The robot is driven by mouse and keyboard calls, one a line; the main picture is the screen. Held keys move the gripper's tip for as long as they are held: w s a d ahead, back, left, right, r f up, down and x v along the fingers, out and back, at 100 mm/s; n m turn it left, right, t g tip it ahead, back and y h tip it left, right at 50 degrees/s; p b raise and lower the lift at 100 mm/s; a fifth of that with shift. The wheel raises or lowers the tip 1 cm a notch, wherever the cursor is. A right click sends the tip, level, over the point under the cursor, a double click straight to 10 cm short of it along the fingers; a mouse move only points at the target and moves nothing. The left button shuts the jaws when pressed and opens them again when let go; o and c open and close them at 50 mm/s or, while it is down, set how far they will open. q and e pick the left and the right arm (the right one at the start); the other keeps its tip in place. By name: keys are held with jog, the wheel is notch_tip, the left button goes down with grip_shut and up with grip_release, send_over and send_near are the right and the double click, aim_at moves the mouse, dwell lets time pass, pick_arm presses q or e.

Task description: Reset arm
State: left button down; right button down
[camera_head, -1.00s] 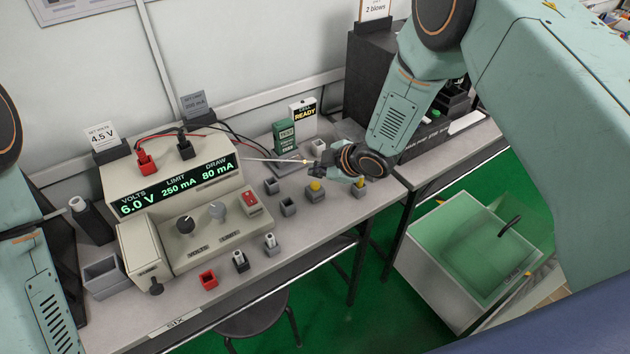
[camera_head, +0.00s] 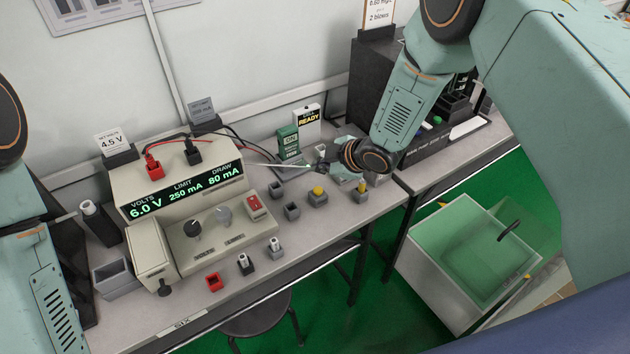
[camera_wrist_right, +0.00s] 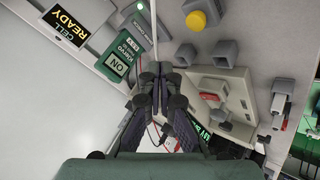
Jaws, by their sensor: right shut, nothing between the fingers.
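My right gripper (camera_head: 318,166) is over the bench, in front of the green tester (camera_head: 288,143). Its dark fingers are shut with nothing held between them.
A beige power supply (camera_head: 178,190) showing 6.0 V, 250 mA and 80 mA stands left on the bench. A glass-topped bin (camera_head: 430,275) stands right, below.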

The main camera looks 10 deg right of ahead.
jog(key=shift+s+m, duration=0.15)
jog(key=shift+m, duration=0.55)
jog(key=s+f+m, duration=0.2)
jog(key=s, duration=0.1)
jog(key=s+d+f+m+h, duration=0.1)
jog(key=s+f+m, duration=0.1)
jog(key=s, duration=0.1)
jog(key=s+f+m+g+b, duration=0.1)
jog(key=s+f+m, duration=0.1)
jog(key=s, duration=0.1)
jog(key=shift+s+d, duration=0.15)
jog(key=shift+d, duration=0.15)
jog(key=s+d+f+m+g+h+b, duration=0.1)
jog(key=s+f+m+g+b, duration=0.1)
jog(key=s, duration=0.9)
jog(key=s+d+f+m+g+h+b, duration=0.1)
jog(key=s+d+f+m+g+b, duration=0.1)
jog(key=s+f, duration=0.5)
jog(key=s+d+f+m+g+h+b, duration=0.1)
jog(key=s+f+m+g+b, duration=0.2)
jog(key=s, duration=1.2)
jog(key=shift+d+f+m+h+b, duration=0.35)
jog(key=shift+f+m+b, duration=0.15)
jog(key=shift+f+b, duration=0.5)
